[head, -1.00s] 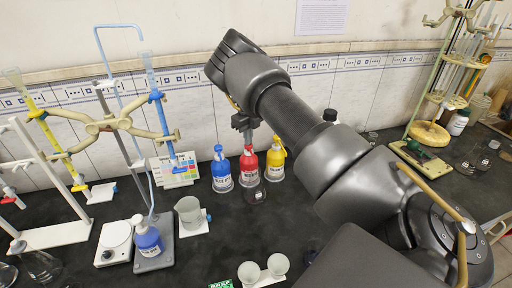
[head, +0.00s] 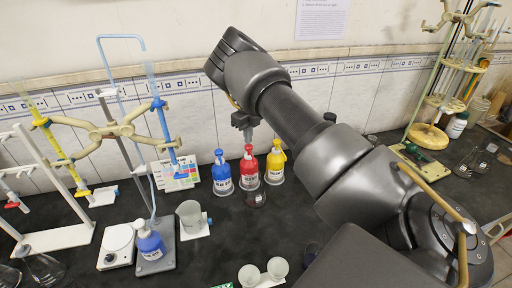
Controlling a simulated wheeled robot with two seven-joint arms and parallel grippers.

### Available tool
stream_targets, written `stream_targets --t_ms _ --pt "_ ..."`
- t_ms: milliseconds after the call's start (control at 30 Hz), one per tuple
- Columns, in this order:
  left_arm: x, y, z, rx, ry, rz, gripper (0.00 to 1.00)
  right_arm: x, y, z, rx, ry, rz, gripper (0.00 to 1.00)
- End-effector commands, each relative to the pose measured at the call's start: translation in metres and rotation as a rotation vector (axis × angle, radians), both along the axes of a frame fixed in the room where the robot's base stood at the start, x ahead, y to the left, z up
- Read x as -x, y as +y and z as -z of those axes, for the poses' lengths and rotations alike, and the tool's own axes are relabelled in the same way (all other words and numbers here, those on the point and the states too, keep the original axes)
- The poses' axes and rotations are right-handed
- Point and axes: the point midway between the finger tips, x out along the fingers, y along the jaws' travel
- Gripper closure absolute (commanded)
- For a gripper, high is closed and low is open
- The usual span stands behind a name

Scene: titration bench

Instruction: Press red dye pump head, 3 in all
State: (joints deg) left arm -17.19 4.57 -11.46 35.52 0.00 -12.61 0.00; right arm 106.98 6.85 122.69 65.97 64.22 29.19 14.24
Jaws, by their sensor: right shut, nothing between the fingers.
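The red pump bottle (head: 249,170) stands upright on the black bench near the wall, between a blue bottle (head: 222,176) and a yellow bottle (head: 275,166). Its red pump head (head: 248,150) points up. My right gripper (head: 248,137) is shut and empty, fingers down, directly over that pump head. From this angle I cannot tell whether the fingertips touch it. My left gripper is not in view.
To the left are a beaker (head: 190,216), a blue wash bottle (head: 150,241) and clamp stands. Two cups (head: 263,272) sit at the front. My right arm covers much of the right side.

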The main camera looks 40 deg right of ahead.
Motion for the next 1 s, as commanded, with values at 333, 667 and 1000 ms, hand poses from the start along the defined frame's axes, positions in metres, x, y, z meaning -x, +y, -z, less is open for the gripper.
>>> stream_targets --t_ms 333,667,1000 --pt "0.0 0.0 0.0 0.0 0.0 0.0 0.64 0.0 0.0 0.0 0.0 -0.001 0.0 1.0" --pt "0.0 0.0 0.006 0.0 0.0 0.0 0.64 0.0 0.0 0.01 0.0 -0.001 0.0 1.0" --pt "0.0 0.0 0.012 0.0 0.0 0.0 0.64 0.0 0.0 0.023 0.0 0.0 0.0 1.0"
